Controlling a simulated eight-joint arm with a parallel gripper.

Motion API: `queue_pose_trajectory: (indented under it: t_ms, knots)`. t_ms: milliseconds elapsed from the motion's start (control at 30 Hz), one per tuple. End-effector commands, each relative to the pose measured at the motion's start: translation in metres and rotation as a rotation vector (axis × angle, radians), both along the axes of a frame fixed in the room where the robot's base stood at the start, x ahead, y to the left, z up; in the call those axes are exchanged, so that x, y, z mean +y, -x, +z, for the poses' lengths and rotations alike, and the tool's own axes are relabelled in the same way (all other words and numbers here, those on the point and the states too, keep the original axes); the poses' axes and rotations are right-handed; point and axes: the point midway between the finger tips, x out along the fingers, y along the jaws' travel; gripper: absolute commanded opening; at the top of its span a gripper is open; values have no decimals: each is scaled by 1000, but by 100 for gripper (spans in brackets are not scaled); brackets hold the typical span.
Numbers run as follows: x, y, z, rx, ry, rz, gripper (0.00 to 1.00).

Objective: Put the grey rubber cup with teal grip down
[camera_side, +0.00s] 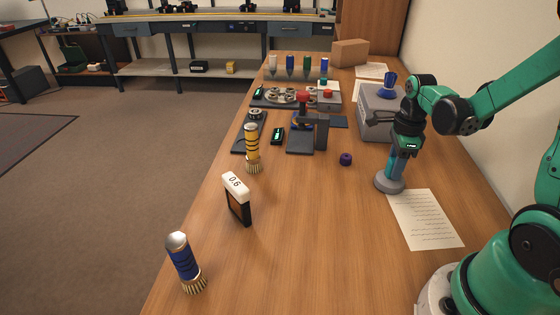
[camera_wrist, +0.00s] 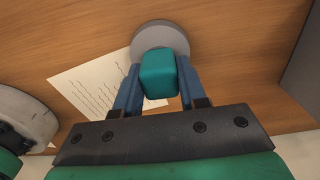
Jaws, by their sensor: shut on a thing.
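The grey rubber cup (camera_side: 388,184) is at or just above the wooden table, right of the middle in the side view. In the wrist view its round grey base (camera_wrist: 160,34) shows beyond its teal grip (camera_wrist: 158,75). My gripper (camera_side: 400,170) points down over it, with its blue fingers shut on the teal grip. The cup looks upright. I cannot tell for sure whether its base touches the table. In the side view the fingers hide most of the grip.
A printed sheet (camera_side: 425,220) lies close beside the cup. A small dark purple knob (camera_side: 345,159) stands to its left and a grey box (camera_side: 376,125) behind it. A yellow-handled brush (camera_side: 252,150), a block marked 0.6 (camera_side: 237,200) and a blue-handled brush (camera_side: 186,262) stand further left.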

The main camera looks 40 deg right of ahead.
Motion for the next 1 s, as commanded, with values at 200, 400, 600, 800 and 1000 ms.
queue_pose_trajectory:
  t_ms: [200, 400, 600, 800, 1000]
  knots:
    - [0, 0, -3, 0, 0, 0, 48]
    - [0, 0, -2, 0, 0, 0, 68]
    - [0, 0, -2, 0, 0, 0, 68]
    - [0, 0, 15, 0, 0, 0, 68]
    - [0, 0, 49, 1, -1, 0, 68]
